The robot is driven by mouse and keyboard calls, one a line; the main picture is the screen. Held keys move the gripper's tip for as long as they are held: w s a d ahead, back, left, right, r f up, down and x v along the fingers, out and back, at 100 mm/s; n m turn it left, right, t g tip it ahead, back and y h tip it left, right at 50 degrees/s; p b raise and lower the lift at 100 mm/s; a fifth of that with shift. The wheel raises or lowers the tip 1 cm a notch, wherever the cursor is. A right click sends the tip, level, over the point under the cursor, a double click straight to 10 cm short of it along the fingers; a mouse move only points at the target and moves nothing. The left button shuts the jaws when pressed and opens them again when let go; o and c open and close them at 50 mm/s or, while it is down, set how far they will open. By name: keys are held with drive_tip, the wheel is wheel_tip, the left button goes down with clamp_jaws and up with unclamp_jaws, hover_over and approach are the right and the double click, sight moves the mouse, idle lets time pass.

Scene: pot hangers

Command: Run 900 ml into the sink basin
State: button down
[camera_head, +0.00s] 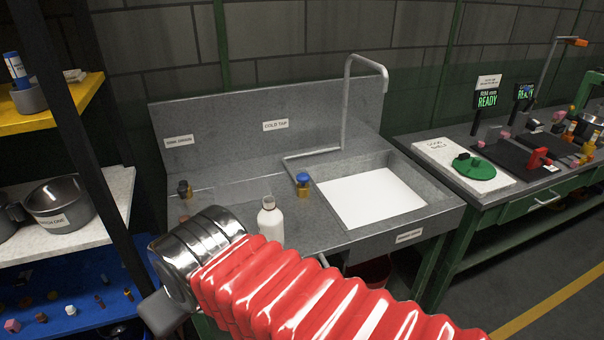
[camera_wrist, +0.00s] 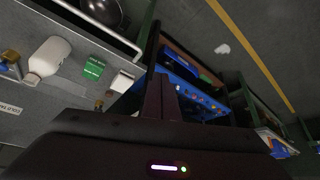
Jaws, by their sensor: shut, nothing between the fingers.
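The sink basin (camera_head: 440,188) is a grey recess with a plain white bottom, set in the steel counter. A thin bent spout (camera_head: 345,105) arches above its back edge. The cold tap (camera_head: 303,180) has a blue knob on a brass body, left of the basin, below the COLD TAP label (camera_head: 276,125). My gripper (camera_head: 158,312) is at the front left of the counter, well apart from the tap. It also shows in the wrist view (camera_wrist: 162,95), shut and empty. Whether water runs is not visible.
A white bottle (camera_head: 270,222) stands between my arm and the tap; it also shows in the wrist view (camera_wrist: 50,58). A dark-topped brass fitting (camera_head: 184,189) is at the counter's left. Shelves with a steel pot (camera_head: 62,203) stand left; a green-framed bench (camera_head: 500,200) stands right.

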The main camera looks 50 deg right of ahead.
drive_tip(key=w+d+r+m+t+h, duration=0.15)
drive_tip(key=w+d, duration=0.35)
drive_tip(key=d, duration=0.5)
drive_tip(key=w+d+m+t+h, duration=0.1)
drive_tip(key=w+d+m+h, duration=0.15)
drive_tip(key=w+d, duration=0.45)
drive_tip(key=w+d+r+m+t+h, duration=0.15)
drive_tip(key=w+d, duration=0.25)
drive_tip(key=d, duration=0.8)
drive_tip(key=s+d+f+t+h, duration=0.1)
drive_tip(key=d+f, duration=0.3)
drive_tip(key=d, duration=0.7)
drive_tip(key=s+d+f+t+h, duration=0.1)
drive_tip(key=s+d+f, duration=0.2)
drive_tip(key=d, duration=0.9)
drive_tip(key=shift+f+t, duration=0.4)
drive_tip(key=shift+f, duration=0.05)
hover_over(304, 179)
drive_tip(key=f, duration=0.3)
drive_tip(key=shift+a, duration=0.2)
wheel_tip(304, 179, down, 3)
drive_tip(key=shift+w+d+r, duration=0.1)
drive_tip(key=shift+d, duration=0.05)
drive_tip(key=shift+f, duration=0.6)
